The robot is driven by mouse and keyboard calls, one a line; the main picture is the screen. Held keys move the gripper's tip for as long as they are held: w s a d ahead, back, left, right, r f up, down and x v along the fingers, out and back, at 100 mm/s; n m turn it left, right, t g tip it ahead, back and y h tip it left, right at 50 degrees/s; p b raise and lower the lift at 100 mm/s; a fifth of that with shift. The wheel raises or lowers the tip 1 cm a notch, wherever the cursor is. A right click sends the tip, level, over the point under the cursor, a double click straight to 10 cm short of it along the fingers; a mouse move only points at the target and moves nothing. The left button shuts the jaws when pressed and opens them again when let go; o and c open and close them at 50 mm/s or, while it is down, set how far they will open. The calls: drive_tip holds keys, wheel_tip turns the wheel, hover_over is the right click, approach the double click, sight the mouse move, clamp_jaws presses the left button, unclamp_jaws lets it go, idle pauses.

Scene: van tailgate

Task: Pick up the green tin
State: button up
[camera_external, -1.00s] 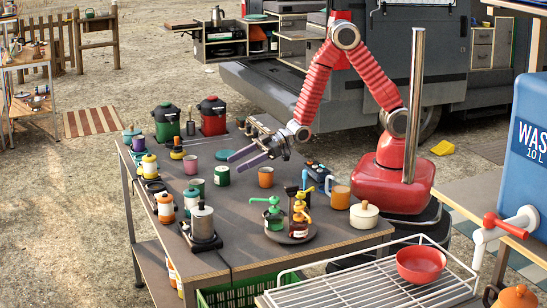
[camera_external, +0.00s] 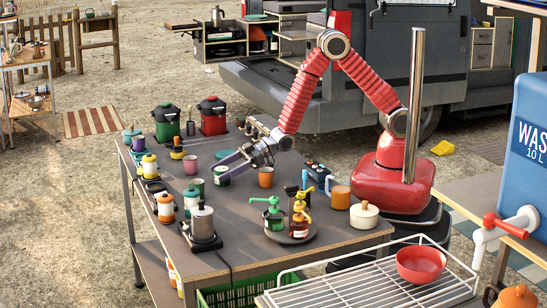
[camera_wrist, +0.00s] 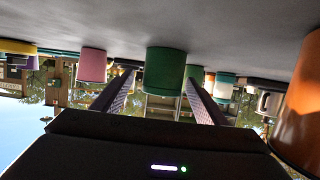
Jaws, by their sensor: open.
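The green tin (camera_external: 222,181) stands upright on the dark table. In the wrist view the green tin (camera_wrist: 165,72) is centred between my two fingers. The wrist picture is upside down, with the tabletop above. My gripper (camera_external: 217,169) has purple fingers, is open and reaches low from the right, partly covering the tin in the outside view. My gripper (camera_wrist: 163,75) also shows in the wrist view, with a finger on each side of the tin. Whether they touch it I cannot tell.
A second green tin (camera_external: 198,187) and a pink tin (camera_external: 190,167) stand to the left. An orange tin (camera_external: 265,177) stands close on the right. Pump bottles on a round tray (camera_external: 289,240) are in front.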

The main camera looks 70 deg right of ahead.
sight(213, 185)
drive_tip(key=shift+x, duration=2.15)
drive_tip(key=shift+a+r, duration=0.15)
drive_tip(key=shift+c, duration=0.7)
drive_tip(key=c, duration=1.1)
